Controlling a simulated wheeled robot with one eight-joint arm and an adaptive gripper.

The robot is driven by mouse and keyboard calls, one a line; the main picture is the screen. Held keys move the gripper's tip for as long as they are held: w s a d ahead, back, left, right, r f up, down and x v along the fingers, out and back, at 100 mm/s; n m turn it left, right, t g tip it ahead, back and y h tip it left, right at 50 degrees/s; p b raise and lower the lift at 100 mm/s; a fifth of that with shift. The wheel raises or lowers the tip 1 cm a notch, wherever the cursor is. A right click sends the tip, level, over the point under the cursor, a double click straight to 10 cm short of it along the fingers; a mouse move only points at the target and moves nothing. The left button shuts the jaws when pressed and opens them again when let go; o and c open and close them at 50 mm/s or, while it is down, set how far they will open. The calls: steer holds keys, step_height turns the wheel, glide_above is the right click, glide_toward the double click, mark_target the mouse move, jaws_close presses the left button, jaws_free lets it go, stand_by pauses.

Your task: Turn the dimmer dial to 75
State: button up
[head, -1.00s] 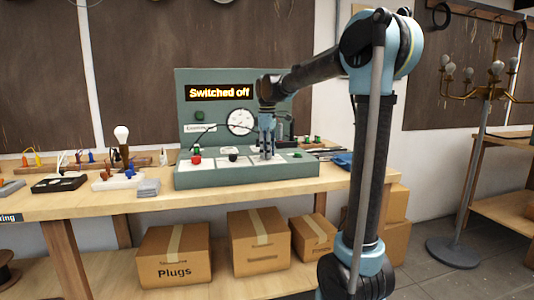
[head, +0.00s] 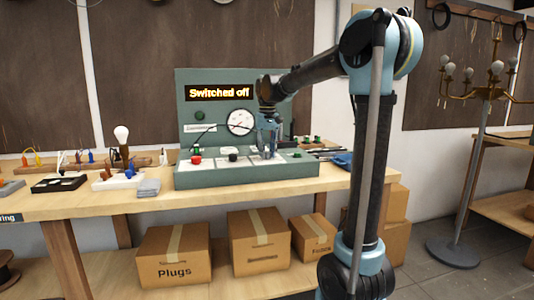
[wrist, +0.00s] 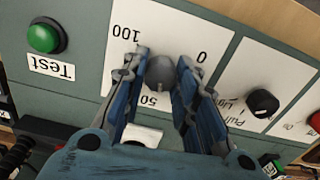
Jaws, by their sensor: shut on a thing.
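The grey dimmer dial (wrist: 160,73) sits on a white panel marked 0, 50 and 100, which appears upside down in the wrist view. My gripper (wrist: 160,66) has its blue fingers on either side of the dial and is shut on it. In the head view, my gripper (head: 268,152) points down onto the green test bench (head: 245,176), and the dial is hidden by the fingers. The bench's display (head: 219,92) reads "Switched off".
A green Test button (wrist: 44,36) and a black knob (wrist: 263,103) flank the dial panel. A red button (head: 196,160) is at the bench's left. A round gauge (head: 241,122) stands behind. A lamp with a bulb (head: 121,135) and small parts stand left on the table.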

mark_target(268, 152)
steer(key=m, duration=0.7)
steer(key=shift+w+r, duration=0.1)
steer(key=shift+w, duration=0.1)
steer(key=m, duration=0.4)
steer(key=shift+m, duration=2.1)
steer(key=o, duration=1.1)
steer(key=shift+s, duration=0.1)
step_height(268, 152, up, 12)
steer(key=shift+f, duration=0.15)
